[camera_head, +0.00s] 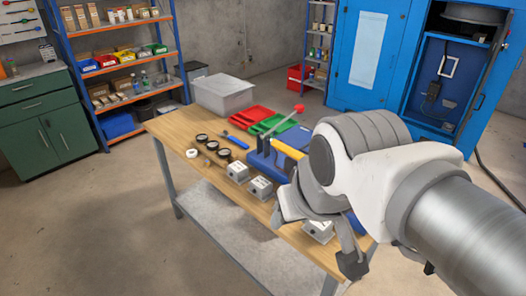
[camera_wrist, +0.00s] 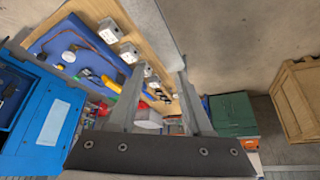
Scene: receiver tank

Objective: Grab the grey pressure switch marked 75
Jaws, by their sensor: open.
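Grey box-shaped pressure switches stand in a row along the front edge of the wooden workbench (camera_head: 175,128). In the head view I see one switch (camera_head: 238,172), a second (camera_head: 260,188) close beside it, and a third (camera_head: 318,231) partly hidden by my gripper. The wrist view shows one switch (camera_wrist: 108,31) and another (camera_wrist: 129,53) left of the fingers, with more between them. Their markings are too small to read, so I cannot tell which is 75. My gripper (camera_head: 318,238) is open and empty, above the bench's near right end; its fingers are spread in the wrist view (camera_wrist: 158,74).
Round black gauges (camera_head: 210,146) and a white roll (camera_head: 191,153) lie left of the switches. A blue cabinet (camera_head: 365,50) stands open at the back. Floor in front is clear.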

